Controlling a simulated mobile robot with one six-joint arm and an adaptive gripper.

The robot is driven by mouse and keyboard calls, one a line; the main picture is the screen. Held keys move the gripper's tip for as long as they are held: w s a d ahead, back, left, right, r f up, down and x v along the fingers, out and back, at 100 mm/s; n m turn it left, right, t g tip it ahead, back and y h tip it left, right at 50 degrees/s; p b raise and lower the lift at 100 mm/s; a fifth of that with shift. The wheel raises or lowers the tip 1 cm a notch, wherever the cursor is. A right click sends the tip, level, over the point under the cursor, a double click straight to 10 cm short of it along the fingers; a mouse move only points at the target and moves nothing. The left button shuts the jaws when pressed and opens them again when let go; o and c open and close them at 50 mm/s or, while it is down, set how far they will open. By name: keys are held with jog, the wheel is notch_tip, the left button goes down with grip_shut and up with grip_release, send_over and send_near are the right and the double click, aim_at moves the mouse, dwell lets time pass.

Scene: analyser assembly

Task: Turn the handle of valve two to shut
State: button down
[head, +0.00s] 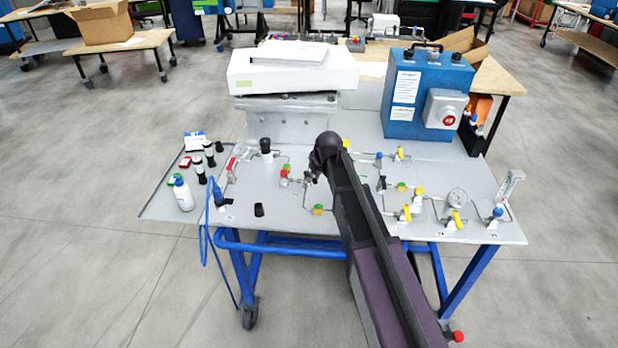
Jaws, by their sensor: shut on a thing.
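My gripper (313,176) is at the end of my dark arm, low over the middle of the grey panel (275,215). It is small and mostly hidden by my wrist. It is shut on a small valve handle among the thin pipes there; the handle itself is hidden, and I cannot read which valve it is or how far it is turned. Other valves show on the panel: a red-handled one (232,163) at the left, and yellow-handled ones (400,153), (406,214) and (456,219) at the right. The number labels are too small to read.
A blue box with a red button (404,98) and a white instrument (292,68) stand at the panel's back. A white bottle (183,195) and a blue cable (204,240) are at the left. My arm covers the panel's centre.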

jog(key=n, duration=0.1)
jog(key=w+d+n+g, duration=0.1)
jog(key=n, duration=0.1)
jog(key=w+n+y, duration=0.1)
jog(key=n, duration=0.1)
jog(key=shift+d+g, duration=0.3)
jog(key=shift+g, duration=0.1)
jog(key=n, duration=0.1)
jog(key=w+n+g, duration=0.1)
jog(key=n, duration=0.3)
jog(key=shift+w+d+g+y, duration=0.25)
jog(key=shift+w+g+y, duration=0.05)
jog(key=shift+w+g, duration=0.1)
jog(key=c, duration=0.6)
grip_release()
